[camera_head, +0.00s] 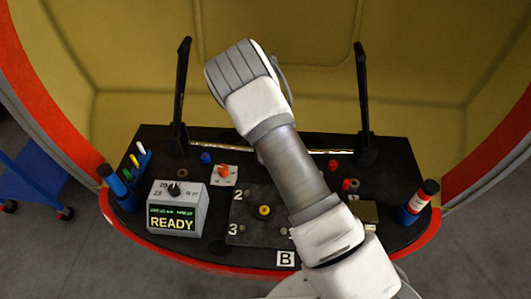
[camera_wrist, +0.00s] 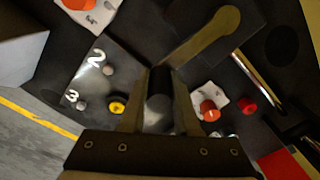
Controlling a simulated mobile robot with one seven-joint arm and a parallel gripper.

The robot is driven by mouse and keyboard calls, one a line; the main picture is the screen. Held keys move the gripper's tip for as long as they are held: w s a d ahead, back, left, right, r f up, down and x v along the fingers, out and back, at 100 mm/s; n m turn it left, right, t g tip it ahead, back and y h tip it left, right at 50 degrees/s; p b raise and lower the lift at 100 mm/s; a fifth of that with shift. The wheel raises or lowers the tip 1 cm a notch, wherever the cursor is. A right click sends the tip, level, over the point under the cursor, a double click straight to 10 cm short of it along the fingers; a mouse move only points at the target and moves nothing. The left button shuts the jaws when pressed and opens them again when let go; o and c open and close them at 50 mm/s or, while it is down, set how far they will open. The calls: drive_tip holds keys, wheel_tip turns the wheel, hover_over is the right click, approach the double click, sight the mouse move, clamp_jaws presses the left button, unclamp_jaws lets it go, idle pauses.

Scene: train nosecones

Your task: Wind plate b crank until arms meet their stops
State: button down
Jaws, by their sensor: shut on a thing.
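My gripper (camera_wrist: 160,92) is shut on the dark cylindrical handle (camera_wrist: 159,82) of a crank in the wrist view. The crank's flat brass-coloured bar (camera_wrist: 203,35) runs from behind the handle to a rounded end at the upper right. In the head view my own arm hides the gripper and crank. A grey plate with numbers 2 and 3 (camera_head: 243,228) lies at the table's front middle, by a "B" label (camera_head: 286,259). It also shows in the wrist view (camera_wrist: 98,84). Two black arms, left (camera_head: 181,95) and right (camera_head: 362,95), stand nearly upright; I cannot tell whether they touch stops.
A box reading READY (camera_head: 178,210) stands at the left of the black table (camera_head: 215,257). A yellow knob (camera_head: 264,211) sits on the plate. An orange knob (camera_head: 225,170) is behind it. Blue (camera_head: 112,180) and red-topped (camera_head: 421,195) cylinders stand at the sides.

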drive_tip(key=shift+w+a+r, duration=0.15)
drive_tip(key=shift+a, duration=0.7)
drive_tip(key=c, duration=0.7)
unclamp_jaws()
drive_tip(key=shift+a, duration=0.1)
drive_tip(key=shift+o, duration=0.3)
drive_tip(key=shift+d, duration=0.2)
drive_tip(key=shift+d, duration=0.1)
wheel_tip(320, 180, up, 17)
drive_tip(key=p, duration=0.1)
drive_tip(key=shift+r, duration=0.15)
